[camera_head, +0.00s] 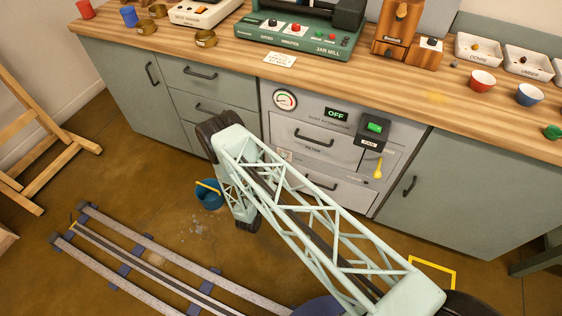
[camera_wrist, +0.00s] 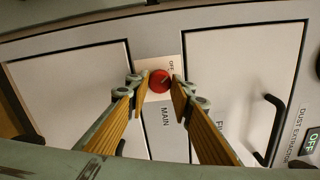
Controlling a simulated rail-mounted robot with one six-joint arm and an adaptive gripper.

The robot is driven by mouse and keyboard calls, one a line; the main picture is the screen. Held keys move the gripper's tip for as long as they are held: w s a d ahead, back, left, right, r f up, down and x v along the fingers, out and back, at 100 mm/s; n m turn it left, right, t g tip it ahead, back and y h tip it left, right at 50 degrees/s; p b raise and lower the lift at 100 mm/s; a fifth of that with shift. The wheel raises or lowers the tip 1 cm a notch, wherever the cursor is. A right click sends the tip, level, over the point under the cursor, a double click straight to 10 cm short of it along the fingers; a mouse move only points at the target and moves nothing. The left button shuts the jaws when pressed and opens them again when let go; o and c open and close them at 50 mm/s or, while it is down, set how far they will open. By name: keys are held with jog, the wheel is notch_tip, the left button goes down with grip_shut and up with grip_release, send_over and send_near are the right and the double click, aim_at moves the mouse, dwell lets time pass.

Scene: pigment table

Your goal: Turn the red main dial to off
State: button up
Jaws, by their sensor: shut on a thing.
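The red main dial (camera_wrist: 159,82) is a small round knob on a pale plate, with "MAIN" lettered below it and partly hidden off lettering above it, in the wrist view. My gripper (camera_wrist: 155,90) has its two yellow-ribbed fingers on either side of the dial and is shut on it. The dial's pointer mark is too small to read surely. In the head view my arm hides the dial and the fingertips. The extractor display (camera_head: 336,114) reads OFF in green, and it also shows at the right of the wrist view (camera_wrist: 311,143).
A grey extractor panel (camera_head: 330,190) surrounds the dial, with drawer handles (camera_head: 314,137), a gauge (camera_head: 285,99), a green-lit fan switch (camera_head: 374,127) and a yellow lever (camera_head: 378,168). A blue bucket (camera_head: 209,194) stands on the floor. The wooden worktop (camera_head: 225,62) overhangs above.

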jog(key=shift+n, duration=0.6)
jog(key=o, duration=0.9)
jog(key=shift+c, duration=0.2)
jog(key=shift+s, duration=0.15)
jog(key=v, duration=1.1)
jog(key=shift+s, duration=0.35)
jog(key=shift+a, duration=0.15)
